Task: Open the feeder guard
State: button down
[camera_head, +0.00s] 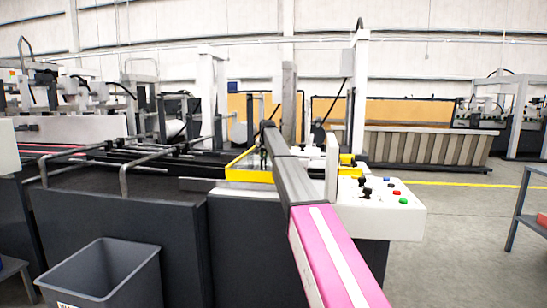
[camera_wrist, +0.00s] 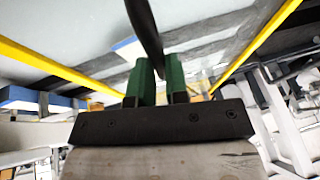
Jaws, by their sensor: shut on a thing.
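The feeder guard (camera_head: 250,175) is a yellow frame on the machine, left of and partly behind my arm in the head view. It looks low, close to the machine bed; I cannot tell its exact tilt. In the wrist view the guard's yellow bars (camera_wrist: 40,58) run along the left and right, with a pale panel between them. My gripper (camera_wrist: 154,75) has green fingers shut on a dark bar (camera_wrist: 143,25), which looks like the guard's handle. In the head view my gripper (camera_head: 264,152) is small and partly hidden by my arm.
A control panel (camera_head: 385,212) with coloured buttons and black knobs is right of my arm. A grey bin (camera_head: 105,275) stands at the front left. Metal rails (camera_head: 125,175) cross the machine at left. A table (camera_head: 525,205) is at the right edge; floor between is clear.

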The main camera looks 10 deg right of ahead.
jog(key=w+a, duration=0.3)
jog(key=a, duration=0.8)
jog(key=w+a, duration=0.4)
jog(key=a, duration=0.8)
jog(key=shift+w, duration=0.25)
jog(key=c, duration=1.1)
grip_release()
jog(key=shift+a, duration=0.1)
jog(key=shift+r, duration=0.1)
jog(key=v, duration=1)
jog(key=shift+s+r, duration=0.2)
jog(key=shift+r, duration=0.1)
